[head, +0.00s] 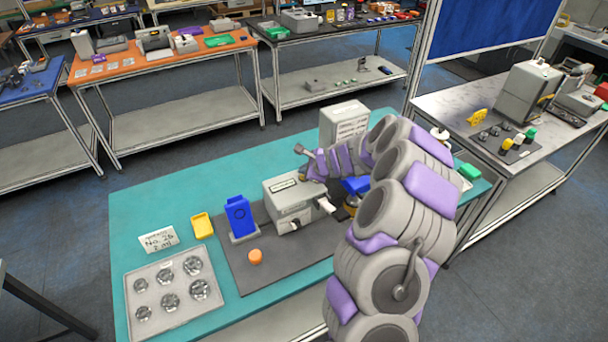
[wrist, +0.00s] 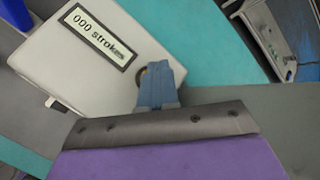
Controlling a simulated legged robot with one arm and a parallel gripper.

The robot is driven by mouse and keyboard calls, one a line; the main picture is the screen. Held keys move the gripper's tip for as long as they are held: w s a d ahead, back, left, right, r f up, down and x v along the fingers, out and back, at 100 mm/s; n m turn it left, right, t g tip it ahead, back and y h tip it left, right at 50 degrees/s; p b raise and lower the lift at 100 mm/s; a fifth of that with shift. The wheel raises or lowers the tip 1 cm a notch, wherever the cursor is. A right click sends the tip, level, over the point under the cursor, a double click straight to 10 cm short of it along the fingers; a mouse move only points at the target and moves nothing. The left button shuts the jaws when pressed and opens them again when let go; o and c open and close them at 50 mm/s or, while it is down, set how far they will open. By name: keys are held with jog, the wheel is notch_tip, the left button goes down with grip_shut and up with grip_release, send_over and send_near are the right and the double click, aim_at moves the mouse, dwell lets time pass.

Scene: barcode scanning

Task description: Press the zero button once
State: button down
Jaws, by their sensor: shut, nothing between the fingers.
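A pale grey box-shaped counter (head: 295,203) stands on a dark mat in the head view. Its display (wrist: 93,35) reads "000 strokes" in the wrist view. My gripper (wrist: 156,70) is shut and empty, its blue-grey fingertips at the counter's edge beside the display. A small round brassy part (wrist: 143,76) shows just behind the fingertips and is mostly hidden by them. I cannot tell whether it is the zero button or whether the fingers touch it. In the head view my arm comes in from the right and hides part of the counter's right side.
The dark mat (head: 240,272) lies on a teal table (head: 135,205). A blue holder (head: 238,216), a yellow tray (head: 202,225) and an orange cap (head: 255,257) are left of the counter. A light plate (head: 136,277) with several round metal parts is at the front left.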

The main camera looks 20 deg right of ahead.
jog(key=shift+r, duration=0.25)
notch_tip(320, 180, up, 5)
jog(key=p, duration=0.4)
jog(key=shift+p, duration=0.4)
jog(key=shift+f, duration=0.1)
dwell(0.4)
